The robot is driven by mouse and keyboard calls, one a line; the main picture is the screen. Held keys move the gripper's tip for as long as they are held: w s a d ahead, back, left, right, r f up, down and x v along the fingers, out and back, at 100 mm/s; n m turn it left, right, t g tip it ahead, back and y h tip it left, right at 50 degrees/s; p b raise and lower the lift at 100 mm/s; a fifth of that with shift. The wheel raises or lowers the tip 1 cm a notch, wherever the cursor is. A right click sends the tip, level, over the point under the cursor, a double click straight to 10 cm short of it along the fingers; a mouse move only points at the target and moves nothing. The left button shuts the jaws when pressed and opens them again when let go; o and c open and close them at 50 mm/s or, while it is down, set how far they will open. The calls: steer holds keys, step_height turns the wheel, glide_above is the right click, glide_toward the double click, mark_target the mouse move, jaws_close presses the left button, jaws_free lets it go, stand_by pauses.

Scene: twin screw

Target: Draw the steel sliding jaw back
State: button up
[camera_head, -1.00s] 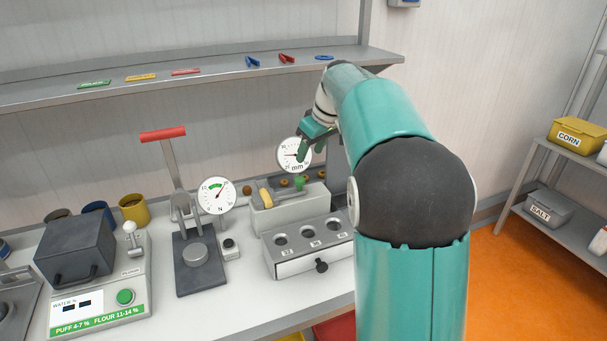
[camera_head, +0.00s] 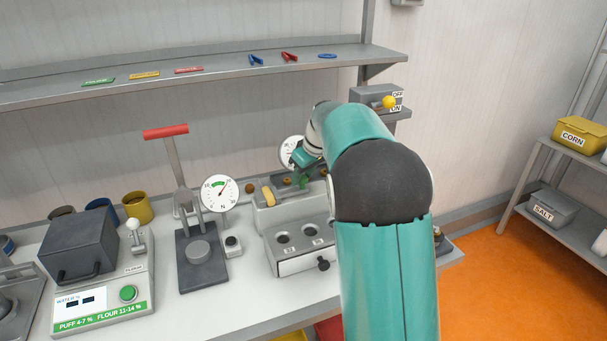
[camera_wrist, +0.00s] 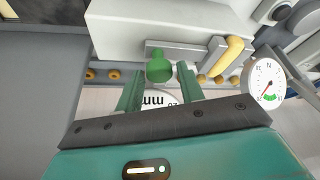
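A green knob (camera_wrist: 159,67) stands on a grey steel piece (camera_wrist: 185,47), which appears to be the sliding jaw, on top of the light grey gauge block (camera_wrist: 150,25). A yellow curved piece (camera_wrist: 232,55) lies beside it; the yellow piece also shows in the head view (camera_head: 268,196). In the wrist view my gripper (camera_wrist: 159,80) is open, with one green finger on each side of the knob. A gap shows beside the knob, and I see no clear contact. In the head view my gripper (camera_head: 302,172) is over the block, and my arm hides part of the jaw.
The round mm dial (camera_head: 289,150) stands behind the block. A box with round wells and a black-knobbed drawer (camera_head: 298,262) is in front. A red-handled press (camera_head: 198,255) with its dial (camera_head: 220,193) stands left. A yellow-knobbed switch (camera_head: 388,102) is behind my arm.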

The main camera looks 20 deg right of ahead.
jaws_close()
steer(key=shift+d, duration=1.85)
steer(key=shift+o, duration=1.7)
jaws_free()
steer(key=shift+r, duration=0.15)
steer(key=v, duration=1.3)
steer(key=shift+r, duration=0.3)
steer(key=shift+s, duration=0.15)
